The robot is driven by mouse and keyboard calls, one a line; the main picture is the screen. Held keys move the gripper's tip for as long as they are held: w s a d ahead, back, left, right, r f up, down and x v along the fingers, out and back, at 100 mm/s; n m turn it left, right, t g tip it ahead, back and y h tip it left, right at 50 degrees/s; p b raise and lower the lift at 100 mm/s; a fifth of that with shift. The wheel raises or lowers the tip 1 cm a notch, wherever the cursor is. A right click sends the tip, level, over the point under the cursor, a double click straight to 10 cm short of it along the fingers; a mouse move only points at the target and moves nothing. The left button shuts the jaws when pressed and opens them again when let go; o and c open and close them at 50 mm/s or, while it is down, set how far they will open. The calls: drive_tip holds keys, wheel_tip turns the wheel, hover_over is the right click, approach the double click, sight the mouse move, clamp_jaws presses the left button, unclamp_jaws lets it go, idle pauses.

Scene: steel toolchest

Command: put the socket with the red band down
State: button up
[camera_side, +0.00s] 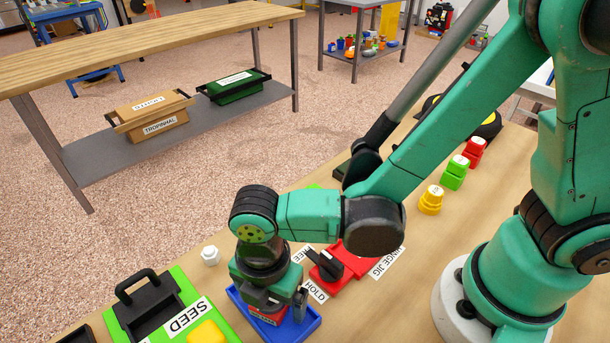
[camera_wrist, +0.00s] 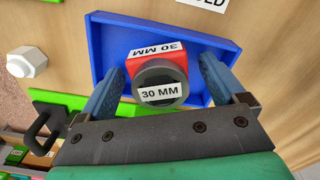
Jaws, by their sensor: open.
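The socket with the red band (camera_wrist: 143,64) stands in the blue tray (camera_wrist: 107,29), with "30 MM" labels on its dark top and red side. In the wrist view my gripper (camera_wrist: 168,85) is open, with one blue finger on each side of the socket. A gap shows between the socket and the right finger; the left finger is close to it. In the side view my gripper (camera_side: 275,305) points down over the blue tray (camera_side: 310,322), and the red band (camera_side: 268,314) shows partly beneath it. The socket's base is hidden there.
A green board marked SEED (camera_side: 205,300) with a black handled case (camera_side: 150,303) lies left of the tray. A red jig (camera_side: 352,262) is close behind the tray. Yellow (camera_side: 431,200), green (camera_side: 454,173) and red (camera_side: 473,152) pieces stand further right.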

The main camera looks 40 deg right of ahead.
wheel_tip(320, 180, up, 12)
drive_tip(key=w+d+m+t, duration=0.2)
drive_tip(key=d+m+t, duration=0.1)
drive_tip(key=d+m, duration=0.7)
drive_tip(key=w+d+m+t, duration=0.2)
drive_tip(key=d+m+t, duration=0.2)
drive_tip(key=d+m, duration=0.5)
drive_tip(key=r+m, duration=0.1)
drive_tip(key=m, duration=0.2)
drive_tip(key=shift+w+d, duration=0.3)
drive_tip(key=shift+d, duration=0.05)
